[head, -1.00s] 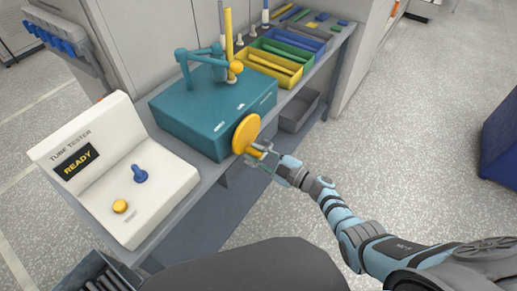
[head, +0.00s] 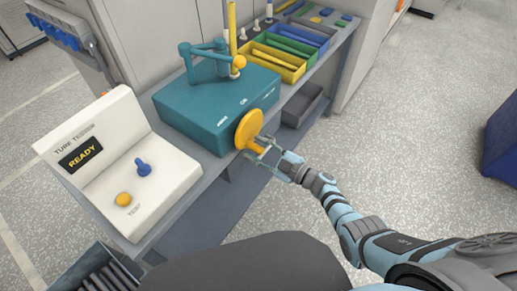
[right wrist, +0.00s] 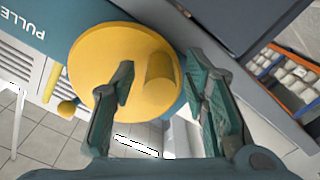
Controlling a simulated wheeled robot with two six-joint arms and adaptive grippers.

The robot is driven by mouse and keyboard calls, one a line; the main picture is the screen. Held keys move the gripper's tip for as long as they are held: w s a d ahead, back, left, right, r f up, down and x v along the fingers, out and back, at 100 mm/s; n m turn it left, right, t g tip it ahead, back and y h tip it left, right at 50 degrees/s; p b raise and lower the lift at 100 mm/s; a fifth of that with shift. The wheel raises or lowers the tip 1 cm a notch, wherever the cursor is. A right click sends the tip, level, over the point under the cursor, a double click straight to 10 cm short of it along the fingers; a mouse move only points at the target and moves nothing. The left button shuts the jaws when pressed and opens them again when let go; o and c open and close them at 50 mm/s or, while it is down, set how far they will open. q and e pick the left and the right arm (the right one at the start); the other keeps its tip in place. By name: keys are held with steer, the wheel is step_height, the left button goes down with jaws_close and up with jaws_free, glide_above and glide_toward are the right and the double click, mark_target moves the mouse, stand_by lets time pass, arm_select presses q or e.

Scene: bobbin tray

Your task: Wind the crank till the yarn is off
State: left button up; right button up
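The crank is a round yellow disc (head: 249,129) on the front side of a teal box machine (head: 215,105). In the right wrist view the disc (right wrist: 105,65) carries a stubby yellow knob (right wrist: 160,70). My right gripper (head: 264,147) is at the disc. In the right wrist view its two fingers (right wrist: 163,82) are spread on either side of the knob, with a gap visible on the right; I cannot tell whether the left finger touches. A yellow upright tube (head: 232,28) stands at the machine's back, near a teal arm (head: 203,50) and yellow ball (head: 239,62). I cannot make out yarn. My left gripper is out of view.
A grey bin (head: 302,105) is beside the bench's edge.

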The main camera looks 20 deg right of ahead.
steer(key=shift+s, duration=0.1)
steer(key=v, duration=1.2)
